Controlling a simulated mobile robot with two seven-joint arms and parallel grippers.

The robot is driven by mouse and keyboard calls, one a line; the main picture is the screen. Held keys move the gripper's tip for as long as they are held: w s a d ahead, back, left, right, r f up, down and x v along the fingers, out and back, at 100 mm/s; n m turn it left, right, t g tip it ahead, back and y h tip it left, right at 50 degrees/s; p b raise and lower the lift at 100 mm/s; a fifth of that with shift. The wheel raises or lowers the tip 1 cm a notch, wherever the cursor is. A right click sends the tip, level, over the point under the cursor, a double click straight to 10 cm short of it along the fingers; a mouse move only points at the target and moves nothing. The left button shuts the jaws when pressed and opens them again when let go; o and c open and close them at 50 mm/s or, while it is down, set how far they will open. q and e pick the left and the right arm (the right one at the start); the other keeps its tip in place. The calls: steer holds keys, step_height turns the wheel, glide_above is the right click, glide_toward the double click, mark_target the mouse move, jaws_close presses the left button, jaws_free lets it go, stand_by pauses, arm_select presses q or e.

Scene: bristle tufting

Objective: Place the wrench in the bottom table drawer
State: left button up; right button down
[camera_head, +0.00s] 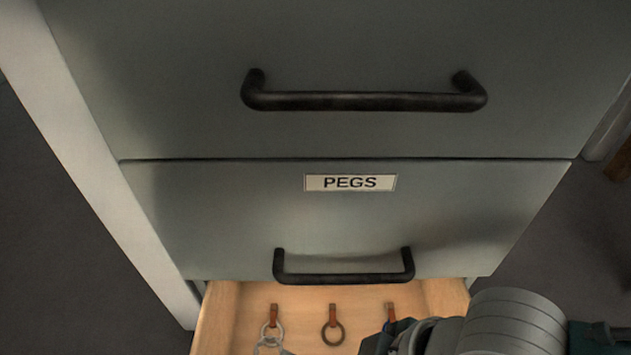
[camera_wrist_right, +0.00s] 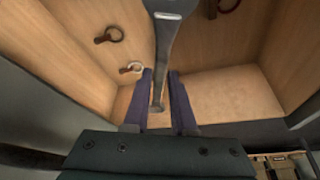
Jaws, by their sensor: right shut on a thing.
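The wrench (camera_wrist_right: 170,50) is a dark grey metal tool. In the right wrist view its shaft stands between the two dark blue fingers of my right gripper (camera_wrist_right: 160,100), which is shut on it. Its far end runs out of the top of that view. The bottom drawer (camera_head: 213,320) is pulled open and shows light wood inside. In the right wrist view the wrench is over the wooden inside of the drawer (camera_wrist_right: 235,100). I cannot tell whether it touches the wood. My right arm comes in at the lower right of the head view. My left gripper is not in view.
Inside the drawer, rings hang on brown tabs, including a dark ring (camera_head: 333,333) and a light ring (camera_wrist_right: 132,67). Above is a shut grey drawer labelled PEGS (camera_head: 350,183) with a black handle (camera_head: 345,278). Another shut drawer with a black handle (camera_head: 365,102) is higher up.

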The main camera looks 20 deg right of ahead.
steer(key=f+b, duration=0.6)
steer(key=f, duration=0.4)
steer(key=shift+w, duration=0.2)
steer(key=shift+s+f+b, duration=0.15)
steer(key=shift+f+b, duration=0.3)
steer(key=shift+b, duration=0.15)
step_height(320, 180, down, 4)
steer(key=b, duration=0.3)
steer(key=shift+r, duration=0.15)
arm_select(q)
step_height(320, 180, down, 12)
arm_select(e)
steer(key=shift+r, duration=0.2)
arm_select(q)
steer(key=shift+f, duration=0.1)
arm_select(e)
steer(key=shift+f, duration=0.15)
steer(key=c, duration=1.2)
jaws_free()
steer(key=shift+f, duration=0.1)
steer(key=o, duration=0.5)
steer(key=shift+c, duration=0.2)
